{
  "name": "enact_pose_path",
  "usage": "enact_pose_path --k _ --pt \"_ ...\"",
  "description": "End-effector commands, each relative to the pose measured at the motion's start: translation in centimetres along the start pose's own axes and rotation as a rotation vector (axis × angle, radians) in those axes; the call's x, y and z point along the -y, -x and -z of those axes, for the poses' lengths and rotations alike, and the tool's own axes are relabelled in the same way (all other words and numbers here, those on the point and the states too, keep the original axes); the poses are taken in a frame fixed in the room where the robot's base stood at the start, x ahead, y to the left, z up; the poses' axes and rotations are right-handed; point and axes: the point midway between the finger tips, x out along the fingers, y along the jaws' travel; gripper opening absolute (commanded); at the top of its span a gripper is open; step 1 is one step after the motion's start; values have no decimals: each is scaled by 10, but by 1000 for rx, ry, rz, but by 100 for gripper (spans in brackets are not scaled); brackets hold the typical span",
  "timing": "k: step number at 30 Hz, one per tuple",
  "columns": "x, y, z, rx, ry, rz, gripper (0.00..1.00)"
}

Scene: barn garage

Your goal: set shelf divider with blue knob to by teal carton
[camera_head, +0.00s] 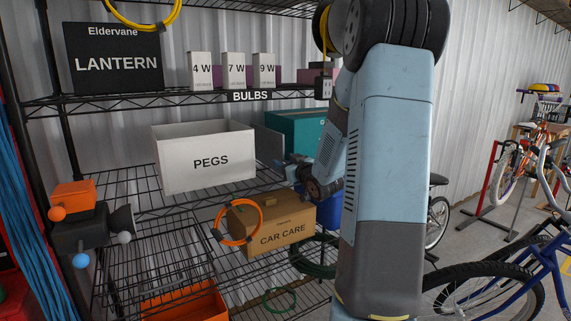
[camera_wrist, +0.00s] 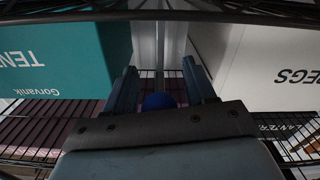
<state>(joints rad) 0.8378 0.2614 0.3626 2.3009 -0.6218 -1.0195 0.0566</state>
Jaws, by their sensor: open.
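The shelf divider (camera_head: 268,142) is a grey upright panel between the white PEGS bin (camera_head: 205,158) and the teal carton (camera_head: 297,127) on the middle shelf. In the wrist view a pale upright strip, apparently the divider (camera_wrist: 160,38), stands between the teal carton (camera_wrist: 75,60) on the left and the PEGS bin (camera_wrist: 260,60) on the right. The blue knob (camera_wrist: 158,101) shows between my fingers. My gripper (camera_wrist: 159,76) is open, with one finger on each side of the knob. In the head view my arm partly hides my gripper (camera_head: 288,166) and the carton.
The brown CAR CARE box (camera_head: 285,233) with an orange cable coil (camera_head: 238,219) stands lower, below my gripper. A wire shelf with small bulb boxes (camera_head: 234,70) and a black LANTERN box (camera_head: 115,58) is above. Bicycles (camera_head: 490,275) stand at the right.

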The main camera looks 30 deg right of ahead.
Motion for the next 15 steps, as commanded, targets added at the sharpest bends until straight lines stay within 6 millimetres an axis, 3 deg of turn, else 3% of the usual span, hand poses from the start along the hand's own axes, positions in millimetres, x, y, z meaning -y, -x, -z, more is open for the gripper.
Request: enact_pose_path --k 7,15 --pt "0 0 0 0 0 0 54" --pt "-1 0 0 1 0 -1 28"
